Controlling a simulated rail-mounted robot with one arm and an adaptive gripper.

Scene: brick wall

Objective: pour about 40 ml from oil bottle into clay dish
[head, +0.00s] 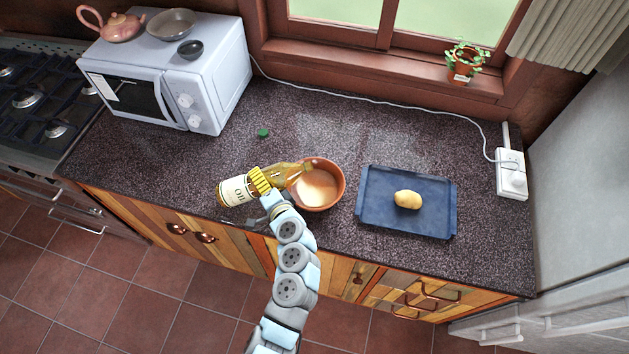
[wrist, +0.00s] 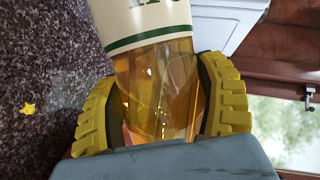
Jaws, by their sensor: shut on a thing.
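The oil bottle (head: 238,190) has a white label and yellow oil inside. It is tilted nearly flat in the head view, with its neck to the right over the rim of the clay dish (head: 339,184). My gripper (head: 262,182) is shut around the bottle's body. In the wrist view the yellow pads of my gripper (wrist: 162,110) press on both sides of the clear part of the bottle (wrist: 155,75), below the label. The clay dish is round and brown, with pale contents inside. I cannot tell whether oil is flowing. The dish is outside the wrist view.
A blue tray (head: 375,218) with a potato (head: 407,199) lies right of the dish. A green cap (head: 263,132) lies behind the bottle. A microwave (head: 215,75) carrying a teapot (head: 118,26) and bowls stands at the back left. A white cable runs along the wall.

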